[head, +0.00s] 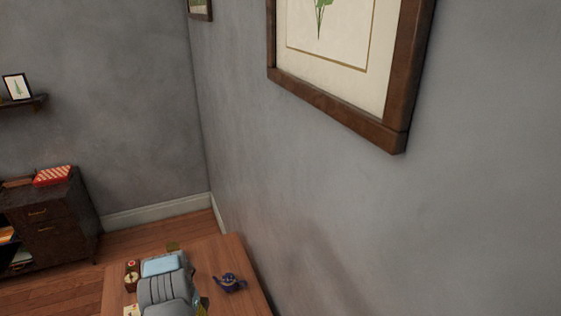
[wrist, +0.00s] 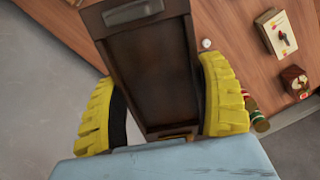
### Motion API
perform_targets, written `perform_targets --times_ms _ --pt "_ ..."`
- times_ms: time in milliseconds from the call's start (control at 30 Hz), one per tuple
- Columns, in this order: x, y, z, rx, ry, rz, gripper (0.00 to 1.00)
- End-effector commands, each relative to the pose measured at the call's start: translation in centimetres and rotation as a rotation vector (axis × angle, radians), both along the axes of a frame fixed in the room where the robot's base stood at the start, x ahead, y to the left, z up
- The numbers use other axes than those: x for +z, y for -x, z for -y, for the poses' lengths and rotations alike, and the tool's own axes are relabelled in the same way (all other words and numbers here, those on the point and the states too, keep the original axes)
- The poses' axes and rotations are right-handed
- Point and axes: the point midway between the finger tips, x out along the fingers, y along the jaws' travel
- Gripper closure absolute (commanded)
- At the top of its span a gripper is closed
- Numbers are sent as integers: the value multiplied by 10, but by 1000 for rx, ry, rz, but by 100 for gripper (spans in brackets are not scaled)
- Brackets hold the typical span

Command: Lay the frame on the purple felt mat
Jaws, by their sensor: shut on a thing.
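My gripper (wrist: 155,78) shows in the wrist view with its two ribbed yellow fingers shut on the sides of a dark brown frame (wrist: 152,72). The frame has a raised rim around a plain dark panel, with a lighter strip at its far end. It is held over a wooden table (wrist: 232,20); I cannot tell whether it touches the table. In the head view, my light blue gripper (head: 163,265) is low in the picture above the table (head: 118,283), and the held frame is not clearly seen. I see no purple felt mat in either view.
A dark blue teapot (head: 229,283) stands on the table right of my gripper. A dark red clock-like block (wrist: 294,79), a pale card or booklet (wrist: 275,35) and a bottle (wrist: 255,112) are on the right in the wrist view. The wall (head: 310,225) stands close beside the table.

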Motion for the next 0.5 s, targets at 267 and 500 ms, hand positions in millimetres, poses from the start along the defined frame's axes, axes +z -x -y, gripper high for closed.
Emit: perform_targets --times_ms 267,500 --pt "11 -5 87 -48 5 2 67" --pt "22 6 158 -64 6 0 67"
